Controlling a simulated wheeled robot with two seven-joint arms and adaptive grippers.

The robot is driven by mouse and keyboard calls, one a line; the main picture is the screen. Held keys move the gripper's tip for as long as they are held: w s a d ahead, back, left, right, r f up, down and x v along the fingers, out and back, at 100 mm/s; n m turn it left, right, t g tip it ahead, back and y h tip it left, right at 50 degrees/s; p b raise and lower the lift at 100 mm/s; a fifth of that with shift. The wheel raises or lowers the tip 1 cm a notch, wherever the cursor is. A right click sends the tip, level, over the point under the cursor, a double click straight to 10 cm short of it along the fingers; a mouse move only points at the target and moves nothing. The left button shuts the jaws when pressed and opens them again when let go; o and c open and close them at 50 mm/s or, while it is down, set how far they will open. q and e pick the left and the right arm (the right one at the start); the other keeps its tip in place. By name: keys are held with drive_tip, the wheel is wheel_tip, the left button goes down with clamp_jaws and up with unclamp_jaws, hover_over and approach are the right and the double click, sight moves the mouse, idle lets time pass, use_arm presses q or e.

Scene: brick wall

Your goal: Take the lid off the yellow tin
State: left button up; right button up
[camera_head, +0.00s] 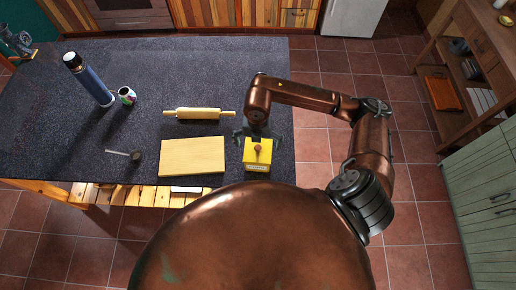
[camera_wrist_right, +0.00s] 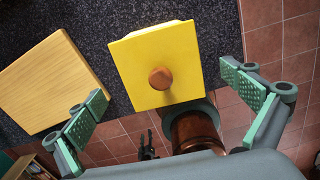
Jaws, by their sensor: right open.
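The yellow tin (camera_head: 249,163) stands at the front right of the dark worktop, with a pale label on its front. Its square yellow lid (camera_wrist_right: 150,50) is on top, with a round reddish-brown knob (camera_wrist_right: 161,78) in the middle; the knob also shows in the head view (camera_head: 257,149). My right gripper (camera_head: 257,136) is above the tin, pointing down. In the wrist view its two green-padded fingers (camera_wrist_right: 165,92) are open wide, one on each side of the knob, touching nothing that I can see.
A wooden board (camera_head: 191,156) lies just left of the tin, with a rolling pin (camera_head: 198,114) behind it. A blue flask (camera_head: 90,80), a mug (camera_head: 127,96) and a long-handled utensil (camera_head: 124,153) stand or lie further left. The worktop behind is mostly clear.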

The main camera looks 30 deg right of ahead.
drive_tip(key=shift+f, duration=0.95)
drive_tip(key=c, duration=0.9)
drive_tip(key=shift+s, duration=0.2)
drive_tip(key=c, duration=0.7)
drive_tip(key=shift+f, duration=0.15)
